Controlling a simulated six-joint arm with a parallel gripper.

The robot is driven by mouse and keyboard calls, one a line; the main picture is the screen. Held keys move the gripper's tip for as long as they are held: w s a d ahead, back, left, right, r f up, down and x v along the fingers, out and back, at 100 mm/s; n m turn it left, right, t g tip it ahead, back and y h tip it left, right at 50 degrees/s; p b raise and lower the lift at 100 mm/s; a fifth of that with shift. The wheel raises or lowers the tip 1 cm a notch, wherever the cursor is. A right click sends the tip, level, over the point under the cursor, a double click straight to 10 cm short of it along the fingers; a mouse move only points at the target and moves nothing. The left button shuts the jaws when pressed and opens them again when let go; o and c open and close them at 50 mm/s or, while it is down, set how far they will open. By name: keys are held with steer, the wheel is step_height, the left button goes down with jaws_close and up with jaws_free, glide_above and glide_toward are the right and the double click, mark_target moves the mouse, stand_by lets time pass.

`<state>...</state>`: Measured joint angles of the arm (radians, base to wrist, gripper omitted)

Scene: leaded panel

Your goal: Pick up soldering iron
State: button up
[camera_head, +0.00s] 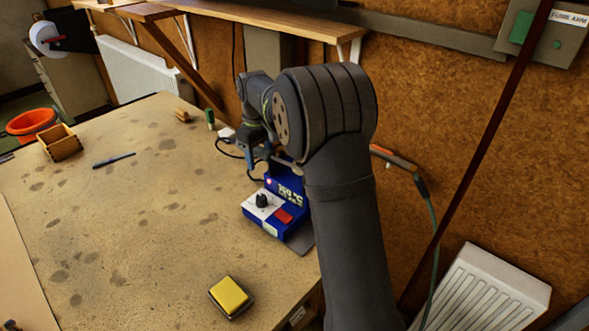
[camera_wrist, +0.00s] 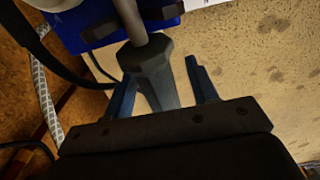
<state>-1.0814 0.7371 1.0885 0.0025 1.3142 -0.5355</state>
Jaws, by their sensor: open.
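The blue soldering station (camera_head: 272,212) stands near the table's right edge, with a white front, a black knob and a red patch. Its blue body (camera_wrist: 95,28) also shows at the top of the wrist view. My gripper (camera_head: 257,163) is just behind the station, partly hidden by my arm. In the wrist view my gripper (camera_wrist: 162,92) is open. A dark grey, handle-like piece with a lighter rod, which looks like the soldering iron (camera_wrist: 150,60), lies between the fingers, closer to the left one. I cannot tell whether they touch.
A yellow sponge (camera_head: 230,296) in a dark tray lies at the front. A blue pen-like tool (camera_head: 113,160), a wooden box (camera_head: 60,142) and an orange bowl (camera_head: 31,122) are left. An orange-and-grey handle (camera_head: 394,158) with a green cable is by the wall. A braided cable (camera_wrist: 44,95) passes left of my fingers.

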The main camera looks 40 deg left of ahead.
jaws_close()
steer(key=shift+r, duration=0.1)
